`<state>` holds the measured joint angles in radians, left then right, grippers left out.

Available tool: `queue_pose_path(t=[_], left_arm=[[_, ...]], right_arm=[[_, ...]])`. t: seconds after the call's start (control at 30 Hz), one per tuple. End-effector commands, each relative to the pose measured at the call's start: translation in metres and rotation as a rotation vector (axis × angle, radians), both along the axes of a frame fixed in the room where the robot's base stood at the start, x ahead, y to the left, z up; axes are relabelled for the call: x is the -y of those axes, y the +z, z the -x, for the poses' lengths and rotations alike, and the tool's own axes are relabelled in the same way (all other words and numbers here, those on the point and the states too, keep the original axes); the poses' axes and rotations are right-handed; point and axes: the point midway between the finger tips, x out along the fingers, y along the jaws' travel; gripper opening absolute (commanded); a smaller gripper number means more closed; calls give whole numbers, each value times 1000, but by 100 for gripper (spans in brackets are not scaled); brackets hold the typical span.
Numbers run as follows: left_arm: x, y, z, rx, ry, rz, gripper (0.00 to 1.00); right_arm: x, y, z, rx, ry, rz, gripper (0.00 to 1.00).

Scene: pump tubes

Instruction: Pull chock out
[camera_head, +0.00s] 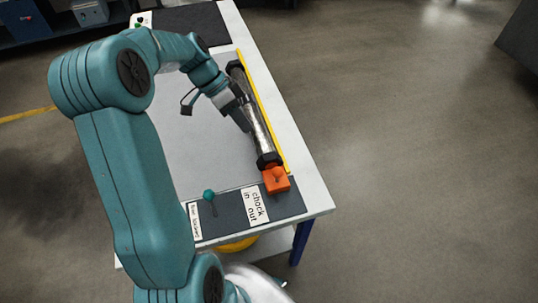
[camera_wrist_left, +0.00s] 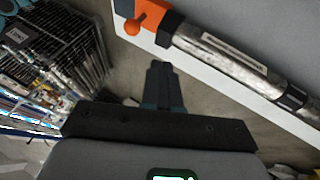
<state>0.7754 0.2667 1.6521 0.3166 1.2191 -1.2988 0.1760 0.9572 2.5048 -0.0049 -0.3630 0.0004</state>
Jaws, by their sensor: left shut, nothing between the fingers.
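The orange chock (camera_head: 276,182) is a small block with a knob. It sits at the near end of the metal tube (camera_head: 261,130), against the tube's black end collar. In the left wrist view the chock (camera_wrist_left: 150,18) and its round knob show at the top, beside the tube (camera_wrist_left: 228,62). My left gripper (camera_head: 242,122) is by the tube's middle, away from the chock. Its fingers (camera_wrist_left: 162,68) are together with nothing between them, and they look apart from the tube in the wrist view. My right gripper is not in view.
A yellow strip (camera_head: 262,110) runs along the tube's right side on the white table (camera_head: 317,202). A "chock in / out" label (camera_head: 255,206) and a teal-knobbed lever (camera_head: 209,196) are at the near edge. A wire rack (camera_wrist_left: 50,50) shows in the wrist view.

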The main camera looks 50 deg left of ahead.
Motion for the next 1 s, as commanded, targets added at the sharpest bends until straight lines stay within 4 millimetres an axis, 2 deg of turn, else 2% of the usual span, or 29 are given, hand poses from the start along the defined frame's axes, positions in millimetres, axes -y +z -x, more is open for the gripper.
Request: queue_pose_path(t=[0.4,0.6,0.7,1.0], left_arm=[[45,-73,-22,-4,-2,5,0],[72,-77,-15,-2,-2,2,0],[79,-79,-13,-2,0,2,0],[82,-81,-12,0,0,0,0]], right_arm=[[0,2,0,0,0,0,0],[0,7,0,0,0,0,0],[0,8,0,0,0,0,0],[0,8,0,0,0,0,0]])
